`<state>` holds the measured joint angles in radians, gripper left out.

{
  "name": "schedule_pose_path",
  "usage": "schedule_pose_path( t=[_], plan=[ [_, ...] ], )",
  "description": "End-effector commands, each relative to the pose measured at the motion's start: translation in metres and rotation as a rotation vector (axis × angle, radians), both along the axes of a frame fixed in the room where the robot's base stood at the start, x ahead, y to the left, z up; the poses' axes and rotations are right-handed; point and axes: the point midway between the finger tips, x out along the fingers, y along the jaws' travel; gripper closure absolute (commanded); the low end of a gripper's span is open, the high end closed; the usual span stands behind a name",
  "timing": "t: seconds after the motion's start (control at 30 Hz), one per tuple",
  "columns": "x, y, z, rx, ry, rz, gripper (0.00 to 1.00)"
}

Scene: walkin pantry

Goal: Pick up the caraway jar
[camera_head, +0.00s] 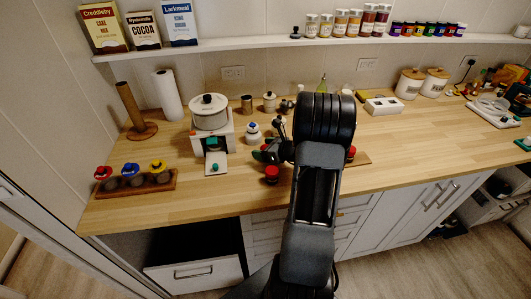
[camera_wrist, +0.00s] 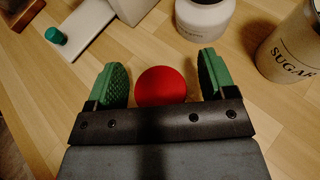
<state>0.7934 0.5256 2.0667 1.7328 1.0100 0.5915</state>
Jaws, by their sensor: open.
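A jar with a round red lid (camera_wrist: 161,86) sits between my fingers in the wrist view, seen from above. Its label is hidden, so I cannot read whether it says caraway. The same red-lidded jar (camera_head: 271,174) stands on the wooden counter in the head view, just below my gripper (camera_head: 266,157). My gripper (camera_wrist: 160,84) is open, with one green pad on each side of the lid. A gap shows between the lid and the right pad; the left pad is closer, and I cannot tell if it touches.
A white jar (camera_wrist: 203,16) and a sugar canister (camera_wrist: 292,48) stand beyond the lid. A white machine (camera_head: 212,137) stands behind left. A wooden rack (camera_head: 128,191) holds jars with red, blue and yellow lids. Another red-topped item (camera_head: 351,152) shows right of my arm.

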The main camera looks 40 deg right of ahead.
Motion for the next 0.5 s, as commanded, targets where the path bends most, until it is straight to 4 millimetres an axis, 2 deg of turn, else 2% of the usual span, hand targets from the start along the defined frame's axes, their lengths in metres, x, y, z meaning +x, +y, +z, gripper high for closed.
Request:
schedule_pose_path(
  t=[0.33,0.5],
  plan=[
    [0.0045,0.0015,-0.0024,0.001,0.000,-0.001,0.24],
    [0.0044,0.0014,-0.0022,0.001,0.000,-0.001,0.40]
  ],
)
